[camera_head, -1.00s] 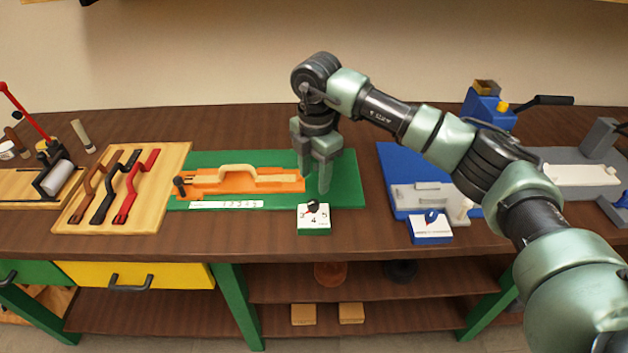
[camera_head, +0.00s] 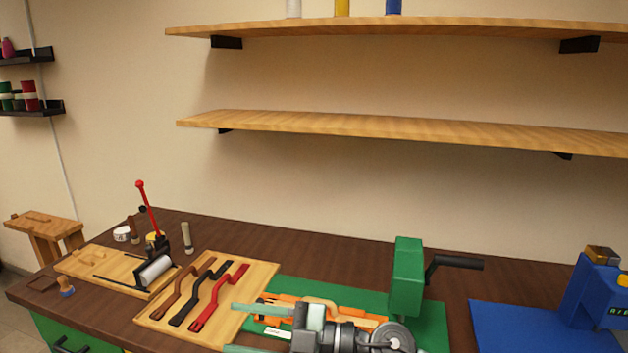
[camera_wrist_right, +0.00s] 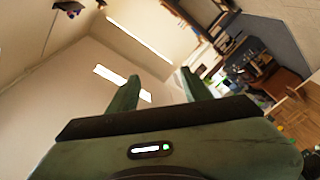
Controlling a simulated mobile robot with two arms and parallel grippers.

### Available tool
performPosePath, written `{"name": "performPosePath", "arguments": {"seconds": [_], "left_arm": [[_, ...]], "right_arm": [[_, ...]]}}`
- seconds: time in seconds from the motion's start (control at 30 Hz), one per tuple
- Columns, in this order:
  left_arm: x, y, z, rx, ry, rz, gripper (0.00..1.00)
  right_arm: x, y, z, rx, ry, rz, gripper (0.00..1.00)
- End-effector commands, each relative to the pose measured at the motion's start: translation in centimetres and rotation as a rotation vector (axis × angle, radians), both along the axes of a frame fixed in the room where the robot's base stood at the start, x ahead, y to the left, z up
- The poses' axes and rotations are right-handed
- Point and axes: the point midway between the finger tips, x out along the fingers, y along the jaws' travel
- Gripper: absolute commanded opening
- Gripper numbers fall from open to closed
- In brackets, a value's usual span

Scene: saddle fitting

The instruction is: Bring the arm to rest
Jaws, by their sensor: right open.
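My right gripper (camera_head: 233,328) is at the bottom of the head view, its two pale green fingers spread apart and pointing left. It hangs in front of the green board (camera_head: 432,318) and partly hides the orange fixture (camera_head: 365,318) there. My right arm's dark joint shows beside it at the bottom edge. In the right wrist view, the two fingers of the right gripper (camera_wrist_right: 158,85) stand apart with nothing between them. Behind them are the wall and ceiling with bright light strips. My left gripper is not in view.
A wooden board with brown, black and red straps (camera_head: 218,294) lies left of the gripper. A green press (camera_head: 407,278) with a black crank stands to its right. A blue machine (camera_head: 590,290) is at far right. Two wooden shelves (camera_head: 400,131) cross the wall above.

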Motion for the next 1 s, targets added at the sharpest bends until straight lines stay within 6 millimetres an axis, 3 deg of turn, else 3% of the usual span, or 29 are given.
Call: {"name": "performPosePath", "arguments": {"seconds": [0.1,0.23,0.37,0.47,0.57,0.7,0.8,1.0], "left_arm": [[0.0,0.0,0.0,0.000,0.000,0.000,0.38],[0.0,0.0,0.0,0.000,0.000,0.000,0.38],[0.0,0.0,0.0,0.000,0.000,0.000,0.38],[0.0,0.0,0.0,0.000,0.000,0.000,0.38],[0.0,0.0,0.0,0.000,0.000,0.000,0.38],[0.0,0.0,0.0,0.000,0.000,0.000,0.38],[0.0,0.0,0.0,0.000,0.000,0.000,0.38],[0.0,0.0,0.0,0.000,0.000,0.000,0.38]], "right_arm": [[1.4,-2.5,4.0,0.302,0.048,-0.223,0.49],[4.2,-8.6,4.7,0.510,0.155,-0.547,0.49],[5.9,-16.0,0.7,0.582,0.331,-0.898,0.49],[5.3,-21.4,-4.8,0.542,0.504,-1.150,0.49],[2.8,-25.5,-10.8,0.437,0.687,-1.349,0.49],[-3.3,-29.2,-18.4,0.222,0.945,-1.531,0.49],[-7.8,-30.5,-22.1,0.069,1.097,-1.589,0.49],[-15.5,-31.4,-26.1,-0.179,1.313,-1.607,0.49]]}}
